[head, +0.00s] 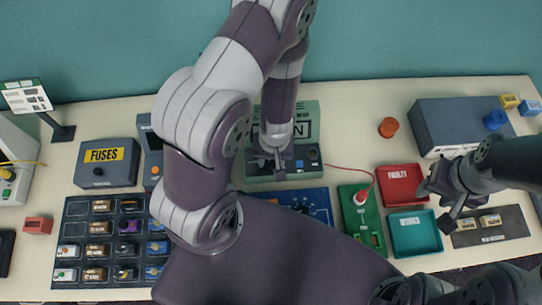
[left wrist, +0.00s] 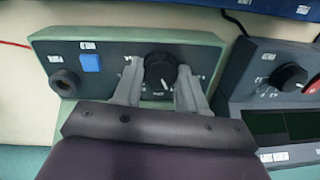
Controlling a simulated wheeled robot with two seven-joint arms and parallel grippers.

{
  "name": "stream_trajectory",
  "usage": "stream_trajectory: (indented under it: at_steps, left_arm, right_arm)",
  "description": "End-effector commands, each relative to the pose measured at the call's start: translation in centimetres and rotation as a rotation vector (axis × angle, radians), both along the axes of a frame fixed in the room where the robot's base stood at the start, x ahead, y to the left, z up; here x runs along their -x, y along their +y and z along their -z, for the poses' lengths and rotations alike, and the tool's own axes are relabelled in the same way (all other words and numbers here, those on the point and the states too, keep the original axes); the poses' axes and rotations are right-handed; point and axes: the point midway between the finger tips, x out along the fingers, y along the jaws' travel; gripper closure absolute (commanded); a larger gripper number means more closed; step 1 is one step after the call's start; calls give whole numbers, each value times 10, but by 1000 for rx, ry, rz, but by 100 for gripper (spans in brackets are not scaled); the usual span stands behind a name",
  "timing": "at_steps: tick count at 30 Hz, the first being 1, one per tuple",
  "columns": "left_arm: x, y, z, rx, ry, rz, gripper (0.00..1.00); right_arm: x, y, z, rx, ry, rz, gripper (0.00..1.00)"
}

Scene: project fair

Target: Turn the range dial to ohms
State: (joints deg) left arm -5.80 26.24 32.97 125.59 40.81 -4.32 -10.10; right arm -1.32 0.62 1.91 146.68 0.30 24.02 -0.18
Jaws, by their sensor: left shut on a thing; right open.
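A pale green meter (head: 308,130) stands at the back middle of the table, with a raised display partly hidden by my left arm. In the left wrist view its sloped panel (left wrist: 105,45) carries a black dial (left wrist: 160,70). My left gripper (head: 278,168) is shut on this dial, with one finger (left wrist: 158,85) on each side of it in the left wrist view. A white mark shows on the dial, and the labels around it are too small and covered to read. My right gripper (head: 437,205) is open and empty, above the trays at the right.
The green panel also has a blue button (left wrist: 91,62) and a black socket (left wrist: 65,83). A grey meter with its own black dial (left wrist: 288,77) stands close beside it. Red tray (head: 402,200), teal tray (head: 415,250) and green test board (head: 350,225) lie right.

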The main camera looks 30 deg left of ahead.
Motion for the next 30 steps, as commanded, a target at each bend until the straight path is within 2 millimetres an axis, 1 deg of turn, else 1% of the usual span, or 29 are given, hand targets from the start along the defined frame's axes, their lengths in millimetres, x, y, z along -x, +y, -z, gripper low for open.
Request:
stream_trajectory:
  at_steps: [1, 10, 26, 27, 28, 29, 30]
  left_arm:
    - [3, 0, 0, 1, 10, -25, 89]
    - [3, -1, 1, 1, 11, -135, 89]
    - [4, -1, 2, 1, 13, -157, 89]
    - [4, -1, 2, 1, 13, -157, 46]
    - [4, -1, 2, 1, 12, -156, 36]
    - [3, -1, 2, 1, 11, -157, 33]
    - [3, -1, 1, 1, 10, -157, 33]
  right_arm:
    - [0, 0, -2, 0, 0, 0, 57]
    - [0, 0, -4, 0, 0, 0, 57]
    - [0, 0, -4, 0, 0, 0, 57]
    - [0, 0, -4, 0, 0, 0, 57]
    - [0, 0, -4, 0, 0, 0, 57]
    - [0, 0, -4, 0, 0, 0, 57]
    - [0, 0, -4, 0, 0, 0, 57]
